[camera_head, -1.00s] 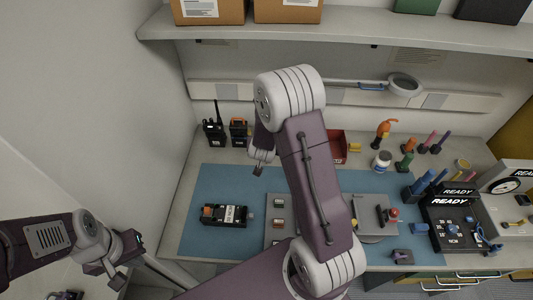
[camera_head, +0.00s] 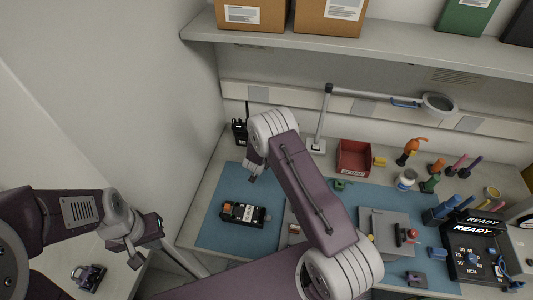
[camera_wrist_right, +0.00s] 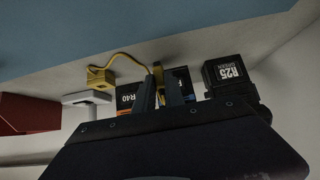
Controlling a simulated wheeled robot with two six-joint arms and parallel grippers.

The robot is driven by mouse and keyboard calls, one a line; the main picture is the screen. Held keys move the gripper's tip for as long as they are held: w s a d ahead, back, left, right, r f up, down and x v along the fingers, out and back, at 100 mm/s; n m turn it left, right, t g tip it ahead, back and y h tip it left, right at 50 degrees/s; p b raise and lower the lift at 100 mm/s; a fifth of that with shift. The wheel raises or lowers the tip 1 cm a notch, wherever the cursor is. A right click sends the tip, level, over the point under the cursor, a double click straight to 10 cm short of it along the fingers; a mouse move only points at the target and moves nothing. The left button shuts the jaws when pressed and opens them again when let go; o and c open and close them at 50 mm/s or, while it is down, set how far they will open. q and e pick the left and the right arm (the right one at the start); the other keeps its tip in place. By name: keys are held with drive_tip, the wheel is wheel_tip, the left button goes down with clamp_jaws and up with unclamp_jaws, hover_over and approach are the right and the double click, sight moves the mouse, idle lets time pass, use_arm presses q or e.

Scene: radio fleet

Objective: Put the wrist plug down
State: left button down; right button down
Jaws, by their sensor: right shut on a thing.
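My right gripper (camera_wrist_right: 161,85) is shut on a small yellow plug (camera_wrist_right: 158,72) in the right wrist view. A thin yellow cord runs from it to a yellow block (camera_wrist_right: 100,78). The plug's tip shows only in part between the fingers. In the head view my right gripper (camera_head: 254,174) hangs over the back left of the bench, partly covered by its own arm, and the plug cannot be made out there. My left gripper (camera_head: 146,243) is at the left, away from the bench mat; its finger opening is unclear.
Radios marked R40 (camera_wrist_right: 128,99) and R25 (camera_wrist_right: 228,73) stand close to the right gripper. A radio (camera_head: 244,214) lies on the blue mat (camera_head: 222,190). A red scrap bin (camera_head: 353,158) and a lamp post (camera_head: 322,120) stand at the back. A shelf (camera_head: 400,52) overhangs.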

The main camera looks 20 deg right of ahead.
drive_tip(key=shift+f+b, duration=0.4)
drive_tip(key=shift+f, duration=0.05)
drive_tip(key=c, duration=1.4)
unclamp_jaws()
drive_tip(key=shift+r, duration=0.1)
drive_tip(key=shift+r, duration=0.15)
drive_tip(key=v, duration=1.2)
drive_tip(key=shift+r+p, duration=0.3)
drive_tip(key=shift+p, duration=0.1)
